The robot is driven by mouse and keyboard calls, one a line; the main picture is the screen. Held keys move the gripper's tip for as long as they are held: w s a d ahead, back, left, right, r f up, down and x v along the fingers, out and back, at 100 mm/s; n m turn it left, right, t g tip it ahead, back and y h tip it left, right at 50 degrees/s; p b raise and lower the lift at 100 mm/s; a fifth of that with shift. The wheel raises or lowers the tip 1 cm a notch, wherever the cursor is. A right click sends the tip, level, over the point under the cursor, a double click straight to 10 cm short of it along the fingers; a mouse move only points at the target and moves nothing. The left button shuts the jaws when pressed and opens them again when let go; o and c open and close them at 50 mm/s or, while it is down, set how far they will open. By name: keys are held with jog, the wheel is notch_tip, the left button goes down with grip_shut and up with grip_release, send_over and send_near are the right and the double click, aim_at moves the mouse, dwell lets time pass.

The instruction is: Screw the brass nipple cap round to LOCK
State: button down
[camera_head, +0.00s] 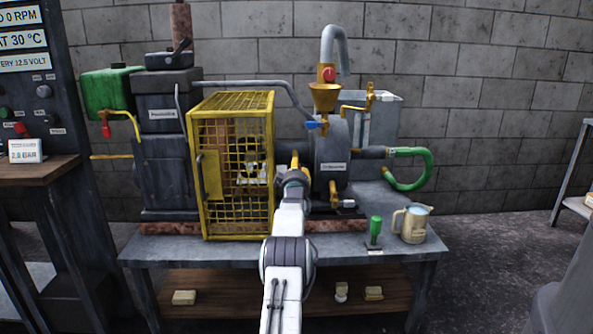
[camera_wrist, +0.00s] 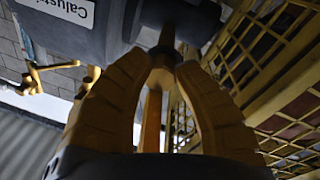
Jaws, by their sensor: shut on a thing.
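My gripper (camera_head: 294,172) reaches to the near side of the dark round pump casing (camera_head: 331,150), just right of the yellow mesh cage. In the wrist view its two tan fingers (camera_wrist: 168,62) close from both sides on a small brass piece (camera_wrist: 162,76), which I take to be the nipple cap. A dark stem (camera_wrist: 167,38) runs from the fingertips to the casing. The fingers and my arm hide most of the cap. No LOCK mark can be read, so I cannot tell how far round the cap stands.
The yellow mesh cage (camera_head: 231,165) stands close left of my gripper. A brass funnel (camera_head: 324,97) and a blue-handled valve (camera_head: 316,125) are above. A green-handled tool (camera_head: 375,230) and a beige jug (camera_head: 412,224) stand on the bench at right.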

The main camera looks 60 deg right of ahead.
jog(key=shift+s+m, duration=0.1)
jog(key=shift+m, duration=0.2)
jog(key=shift+d+r+m+b, duration=0.15)
jog(key=shift+m+b, duration=0.15)
jog(key=shift+m, duration=0.2)
jog(key=shift+r, duration=0.1)
dwell(0.4)
